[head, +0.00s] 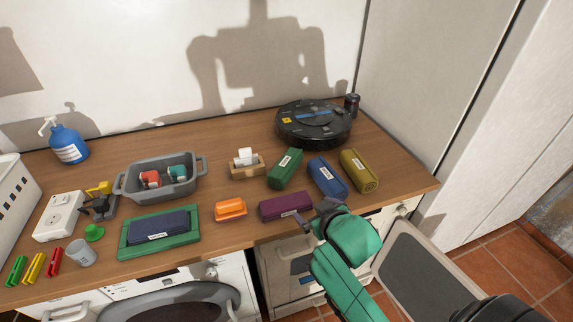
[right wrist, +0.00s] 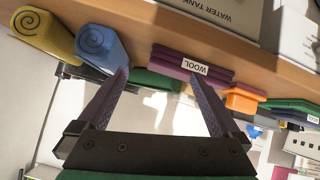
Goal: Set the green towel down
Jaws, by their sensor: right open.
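The green towel (head: 286,168) is rolled, has a white label, and lies on the wooden counter between the purple towel (head: 286,206) and the black round device. No gripper touches it. In the right wrist view a strip of green (right wrist: 155,80) shows beyond the purple towel (right wrist: 192,66), probably the same towel, mostly hidden. My right gripper (head: 313,213) is open and empty at the counter's front edge, close to the right end of the purple towel labelled WOOL. Its open fingers (right wrist: 158,78) show in the right wrist view. My left gripper is not in view.
A blue towel (head: 327,177) and a yellow towel (head: 359,170) lie right of the green one. A tissue holder (head: 247,172) stands to its left, the black round device (head: 313,132) behind.

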